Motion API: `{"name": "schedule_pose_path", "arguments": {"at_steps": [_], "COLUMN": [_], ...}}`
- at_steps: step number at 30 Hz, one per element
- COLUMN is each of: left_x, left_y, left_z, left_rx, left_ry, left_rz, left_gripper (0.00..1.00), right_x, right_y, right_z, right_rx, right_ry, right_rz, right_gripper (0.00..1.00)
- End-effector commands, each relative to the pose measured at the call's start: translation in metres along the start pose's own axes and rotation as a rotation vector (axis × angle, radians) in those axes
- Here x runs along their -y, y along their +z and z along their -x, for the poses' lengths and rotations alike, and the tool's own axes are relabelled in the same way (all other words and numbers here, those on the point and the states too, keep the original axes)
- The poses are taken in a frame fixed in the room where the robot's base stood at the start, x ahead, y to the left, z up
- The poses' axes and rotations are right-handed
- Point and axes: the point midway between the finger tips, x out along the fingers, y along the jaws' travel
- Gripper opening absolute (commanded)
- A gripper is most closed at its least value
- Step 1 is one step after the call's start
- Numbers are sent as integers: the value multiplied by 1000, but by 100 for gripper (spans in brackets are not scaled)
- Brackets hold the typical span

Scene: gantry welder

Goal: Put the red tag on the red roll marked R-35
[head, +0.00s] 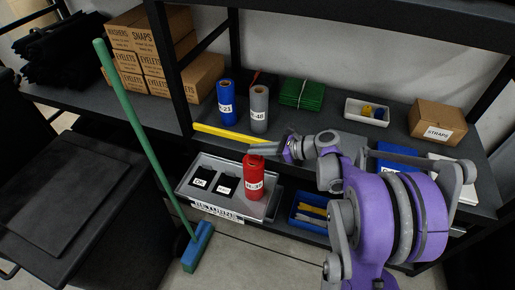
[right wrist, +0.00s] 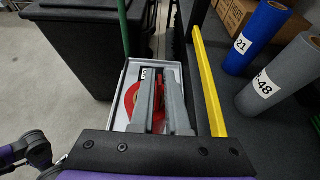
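The red roll (head: 252,170) stands upright in a grey tray (head: 225,168) labelled "RETURNS". Its white label is partly legible in the head view and reads like R-35. My right gripper (head: 266,149) reaches in from the right just above the top of this roll. In the right wrist view, the right gripper's fingers (right wrist: 162,85) are close together over the tray, with red showing beside and between them. I cannot tell whether they hold a thin tag or whether the red is only the roll. I cannot make out the red tag in either view. My left gripper is not in view.
A yellow bar (head: 230,134) edges the shelf beside the tray. Blue (head: 226,92) and grey (head: 259,103) rolls stand on the shelf behind. A green broom (head: 150,140) leans left of the tray. A blue bin (head: 308,212) sits right of it.

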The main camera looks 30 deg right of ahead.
Motion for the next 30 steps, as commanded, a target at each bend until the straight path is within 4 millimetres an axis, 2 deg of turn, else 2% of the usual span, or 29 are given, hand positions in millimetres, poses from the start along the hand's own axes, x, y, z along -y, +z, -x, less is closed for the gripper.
{"name": "schedule_pose_path", "arguments": {"at_steps": [1,3,14,17,24,30], "left_x": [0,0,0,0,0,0], "left_y": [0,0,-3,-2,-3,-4], "left_z": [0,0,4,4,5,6], "left_rx": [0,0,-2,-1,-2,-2], "left_ry": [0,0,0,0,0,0], "left_rz": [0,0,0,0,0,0], "left_gripper": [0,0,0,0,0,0], "right_x": [0,0,0,0,1,1], "right_y": [0,1,6,4,4,4], "right_z": [0,0,2,16,68,104], "right_rx": [0,0,1,0,-1,0], "right_ry": [0,0,0,-2,-6,-3], "right_rz": [0,0,0,-1,-2,0], "right_gripper": [24,34,34,34,34,34]}}
